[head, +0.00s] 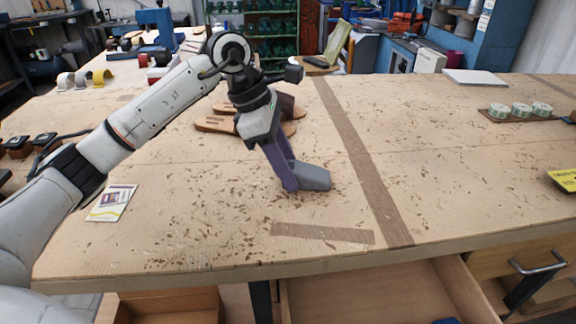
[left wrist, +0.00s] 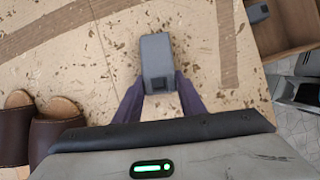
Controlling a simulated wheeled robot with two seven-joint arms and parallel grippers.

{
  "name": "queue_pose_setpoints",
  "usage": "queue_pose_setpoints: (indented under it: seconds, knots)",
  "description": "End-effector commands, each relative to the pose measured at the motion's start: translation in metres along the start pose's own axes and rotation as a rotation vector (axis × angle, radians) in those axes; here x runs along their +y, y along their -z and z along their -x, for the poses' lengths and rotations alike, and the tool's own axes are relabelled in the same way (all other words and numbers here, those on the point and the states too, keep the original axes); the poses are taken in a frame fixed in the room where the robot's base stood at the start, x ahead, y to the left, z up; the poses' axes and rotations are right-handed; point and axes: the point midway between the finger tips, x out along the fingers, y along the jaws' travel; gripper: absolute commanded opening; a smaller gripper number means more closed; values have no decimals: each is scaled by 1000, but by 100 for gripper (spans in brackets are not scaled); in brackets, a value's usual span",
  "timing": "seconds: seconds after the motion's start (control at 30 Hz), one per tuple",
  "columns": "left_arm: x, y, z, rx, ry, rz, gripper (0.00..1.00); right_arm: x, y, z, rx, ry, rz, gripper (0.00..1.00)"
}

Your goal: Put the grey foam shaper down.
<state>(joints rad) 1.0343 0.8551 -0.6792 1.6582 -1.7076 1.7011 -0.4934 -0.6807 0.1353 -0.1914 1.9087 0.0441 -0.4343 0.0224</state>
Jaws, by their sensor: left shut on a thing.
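The grey foam shaper (head: 314,178) is a small block with a sloped top, low at the middle of the workbench (head: 230,235). My left gripper (head: 291,184) comes down onto it from behind and is shut on its left end. In the left wrist view the shaper (left wrist: 157,58) sits between the two purple fingers (left wrist: 159,92), its far part sticking out past them. It looks to be at or just above the bench top; I cannot tell whether it touches. My right gripper is not in view.
Brown sandals (head: 222,124) lie behind my left gripper. A yellow-and-white card (head: 111,203) lies at the left. Dark strips (head: 322,233) mark the bench, and scraps are scattered around. Several green-and-white rolls (head: 520,110) stand at the right. An open drawer (head: 385,295) is below the front edge.

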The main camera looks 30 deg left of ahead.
Motion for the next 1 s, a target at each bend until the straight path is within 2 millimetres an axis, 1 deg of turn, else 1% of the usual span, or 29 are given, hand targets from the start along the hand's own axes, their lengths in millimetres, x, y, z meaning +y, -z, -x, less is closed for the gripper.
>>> queue_pose_setpoints:
  seconds: [0.07,0.1,0.17,0.2,0.47,0.63,0.77,1.0]
  knots:
    - [0,1,-3,0,0,0,16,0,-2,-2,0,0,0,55]
    - [0,1,-3,0,0,0,38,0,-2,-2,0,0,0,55]
    - [0,1,-2,0,0,0,48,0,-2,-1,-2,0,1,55]
    - [0,1,-2,0,0,0,55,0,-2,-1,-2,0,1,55]
    - [0,1,-2,0,0,0,55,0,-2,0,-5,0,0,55]
    - [1,0,8,0,-3,0,55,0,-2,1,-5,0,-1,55]
    - [1,-1,31,-2,-5,0,55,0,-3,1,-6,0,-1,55]
    - [1,-1,84,-2,-4,0,55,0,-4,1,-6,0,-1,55]
